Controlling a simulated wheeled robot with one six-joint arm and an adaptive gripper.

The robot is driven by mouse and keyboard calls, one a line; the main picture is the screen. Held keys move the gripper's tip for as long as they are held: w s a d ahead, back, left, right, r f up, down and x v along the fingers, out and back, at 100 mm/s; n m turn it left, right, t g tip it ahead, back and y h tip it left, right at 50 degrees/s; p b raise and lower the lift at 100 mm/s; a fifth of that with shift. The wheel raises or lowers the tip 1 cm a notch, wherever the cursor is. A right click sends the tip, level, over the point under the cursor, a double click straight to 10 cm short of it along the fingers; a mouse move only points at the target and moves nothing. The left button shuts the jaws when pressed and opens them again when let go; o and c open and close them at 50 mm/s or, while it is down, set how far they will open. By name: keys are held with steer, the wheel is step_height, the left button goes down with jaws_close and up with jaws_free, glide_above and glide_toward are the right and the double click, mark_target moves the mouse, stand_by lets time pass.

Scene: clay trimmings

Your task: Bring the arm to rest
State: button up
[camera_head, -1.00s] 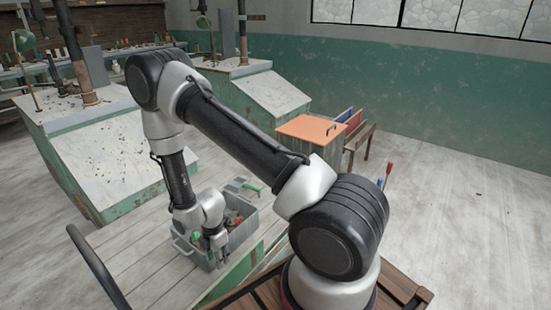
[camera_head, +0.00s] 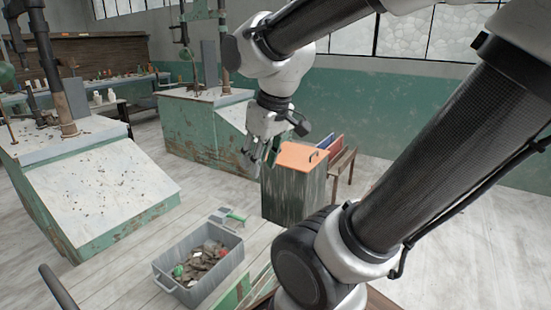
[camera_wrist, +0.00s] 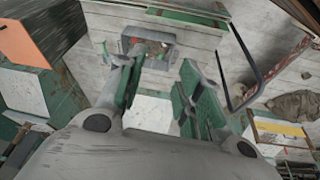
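My arm is raised and folded across the right of the head view. My gripper (camera_head: 266,155) hangs high in the air, in front of the orange-topped bin as seen there. In the wrist view, its two green-padded fingers (camera_wrist: 158,92) stand apart with nothing between them. The grey tub (camera_head: 160,268) with clay trimmings (camera_head: 204,262) stands on the floor at lower middle, clear of the gripper. The tub also shows small between and beyond the fingers in the wrist view (camera_wrist: 168,50).
A bin with an orange lid (camera_head: 300,155) stands behind the gripper, with a wooden rack (camera_head: 343,165) beside it. Green workbenches with sloped tops (camera_head: 100,185) stand at left and middle. A grey pan with a green handle (camera_head: 228,217) is by the tub. Pale floor is free at right.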

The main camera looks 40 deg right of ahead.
steer(key=s, duration=0.1)
steer(key=s+r+m, duration=0.1)
steer(key=s, duration=0.1)
steer(key=s+d+m, duration=0.1)
steer(key=shift+s+r, duration=0.2)
steer(key=shift+s, duration=0.15)
